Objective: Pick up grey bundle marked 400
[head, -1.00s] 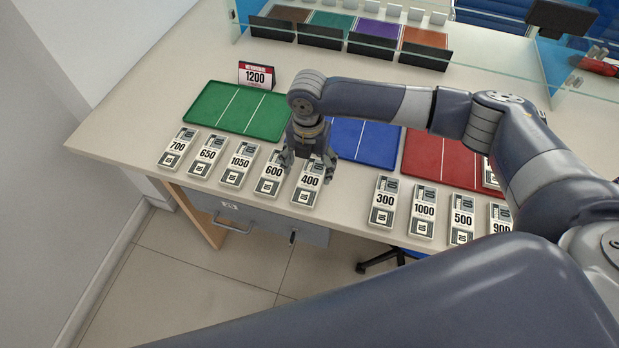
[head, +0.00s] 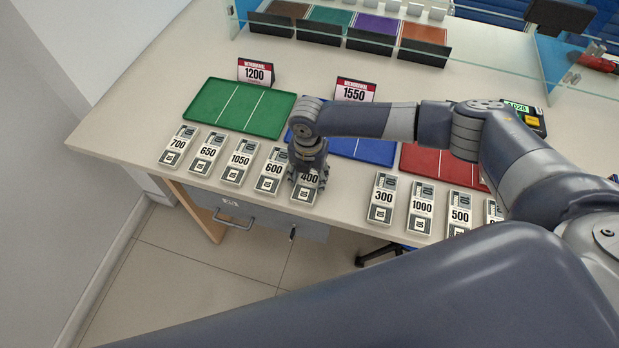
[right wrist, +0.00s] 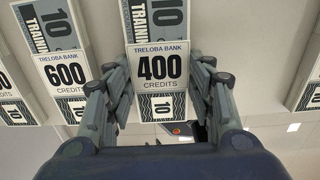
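The grey bundle marked 400 (head: 303,195) lies flat on the counter near its front edge, in a row of similar bundles. My right gripper (head: 309,178) is right above it and hides part of it. In the right wrist view the 400 bundle (right wrist: 159,67) sits between the two spread fingers of the right gripper (right wrist: 160,75). The fingers are along its two long sides, with a small gap at the right; contact at the left is unclear. My left gripper is not in view.
The 600 bundle (head: 272,171) lies close on the left. The 300 bundle (head: 383,199) is farther right, with free counter between. Green (head: 240,108), blue (head: 375,150) and red (head: 425,160) trays lie behind. Signs 1200 (head: 256,73) and 1550 (head: 355,90) stand at the back.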

